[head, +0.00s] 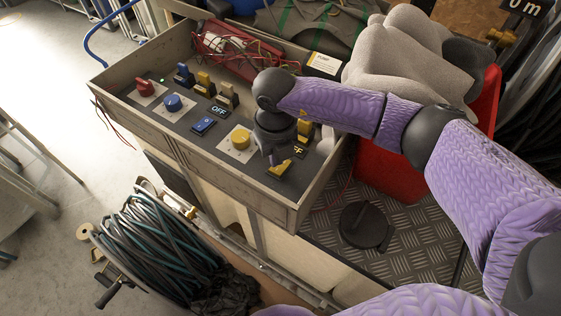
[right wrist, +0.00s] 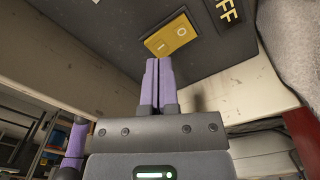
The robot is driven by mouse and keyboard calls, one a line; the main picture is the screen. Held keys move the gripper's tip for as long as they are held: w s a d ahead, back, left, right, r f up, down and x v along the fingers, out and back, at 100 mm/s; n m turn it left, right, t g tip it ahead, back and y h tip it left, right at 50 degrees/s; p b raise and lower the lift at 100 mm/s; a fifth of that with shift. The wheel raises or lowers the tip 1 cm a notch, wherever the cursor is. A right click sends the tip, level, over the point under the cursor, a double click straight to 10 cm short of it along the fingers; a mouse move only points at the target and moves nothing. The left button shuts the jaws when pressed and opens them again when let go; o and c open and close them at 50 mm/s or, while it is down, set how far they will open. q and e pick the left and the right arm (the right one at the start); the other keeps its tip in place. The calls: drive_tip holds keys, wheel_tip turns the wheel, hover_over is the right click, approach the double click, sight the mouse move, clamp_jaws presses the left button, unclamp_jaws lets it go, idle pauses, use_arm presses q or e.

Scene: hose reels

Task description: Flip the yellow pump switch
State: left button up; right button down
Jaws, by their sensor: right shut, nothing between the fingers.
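The yellow rocker switch (head: 282,170), marked O and I, sits near the front right corner of the grey control panel (head: 211,143). In the right wrist view the yellow switch (right wrist: 172,34) lies just beyond my fingertips, beside a yellow OFF label (right wrist: 228,10). My right gripper (head: 271,160) points down at the switch; its purple fingers (right wrist: 157,61) are together with nothing between them. The tips are at the switch's near edge; I cannot tell if they touch it. The gripper hides part of the panel behind it. My left gripper is not in view.
The panel also carries a yellow knob (head: 240,138), a blue rocker (head: 204,125), a blue knob (head: 172,102), a red knob (head: 145,87) and several levers. A raised box wall (head: 318,180) edges it. A hose reel (head: 160,245) stands below at the front left.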

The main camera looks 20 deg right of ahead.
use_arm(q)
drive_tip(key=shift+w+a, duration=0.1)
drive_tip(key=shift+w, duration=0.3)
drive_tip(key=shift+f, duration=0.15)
use_arm(e)
drive_tip(key=shift+f, duration=0.2)
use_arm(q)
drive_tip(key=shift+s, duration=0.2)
use_arm(e)
drive_tip(key=shift+f, duration=0.1)
use_arm(q)
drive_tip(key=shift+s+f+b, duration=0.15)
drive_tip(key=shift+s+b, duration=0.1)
drive_tip(key=shift+b, duration=0.1)
use_arm(e)
drive_tip(key=shift+f, duration=0.2)
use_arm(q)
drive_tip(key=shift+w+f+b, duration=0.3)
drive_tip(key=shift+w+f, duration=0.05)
use_arm(e)
drive_tip(key=shift+f, duration=0.5)
